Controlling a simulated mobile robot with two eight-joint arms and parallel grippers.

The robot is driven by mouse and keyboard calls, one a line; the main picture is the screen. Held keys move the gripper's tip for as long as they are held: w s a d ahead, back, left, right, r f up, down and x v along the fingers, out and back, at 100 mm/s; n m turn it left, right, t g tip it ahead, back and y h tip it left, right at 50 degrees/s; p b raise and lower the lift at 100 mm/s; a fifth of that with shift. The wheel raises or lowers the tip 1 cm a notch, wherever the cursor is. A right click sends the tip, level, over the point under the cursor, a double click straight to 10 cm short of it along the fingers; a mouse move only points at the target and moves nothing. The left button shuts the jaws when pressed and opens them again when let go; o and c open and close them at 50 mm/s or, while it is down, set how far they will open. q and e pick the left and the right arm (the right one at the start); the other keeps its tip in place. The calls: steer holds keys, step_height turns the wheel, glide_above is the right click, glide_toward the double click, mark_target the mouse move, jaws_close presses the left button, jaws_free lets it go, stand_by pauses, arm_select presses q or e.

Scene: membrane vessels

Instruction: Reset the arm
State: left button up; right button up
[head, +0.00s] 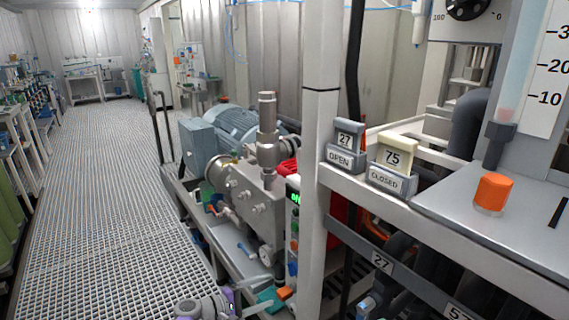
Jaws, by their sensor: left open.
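My left gripper (262,294) shows at the bottom edge of the head view, left of the white post. Its grey wrist with a purple band comes in from the bottom, and its two pale fingers point right, apart, with nothing clearly held. Teal and orange parts show around the fingertips; I cannot tell if they touch. My right gripper is not in view.
A pump with a blue-grey motor (235,125) stands on a skid just beyond the gripper. A white post (322,110) and a bench with tags "27 OPEN" (344,145) and "75 CLOSED" (391,165) stand right. The grated walkway (100,200) at left is clear.

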arm_select(q)
steer(key=s+a+r+m+g+y, duration=0.1)
steer(key=s+r+m+g+y, duration=0.15)
steer(key=s, duration=0.75)
steer(key=s+r+m+g+y, duration=0.1)
steer(key=s+m+y, duration=0.3)
steer(key=s, duration=0.7)
steer(key=s+a+f+m+y, duration=0.25)
steer(key=s+a, duration=0.25)
steer(key=s, duration=0.5)
steer(key=s+a+f+m+y, duration=0.2)
steer(key=s+a+y, duration=0.25)
steer(key=s, duration=0.55)
step_height(320, 180, up, 25)
steer(key=w+p, duration=0.1)
steer(key=p, duration=2)
steer(key=shift+w+a+p, duration=0.15)
steer(key=shift+w+p, duration=0.15)
steer(key=shift+w, duration=0.1)
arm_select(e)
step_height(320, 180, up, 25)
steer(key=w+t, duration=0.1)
arm_select(q)
steer(key=shift+s+h, duration=0.1)
steer(key=shift+h, duration=0.15)
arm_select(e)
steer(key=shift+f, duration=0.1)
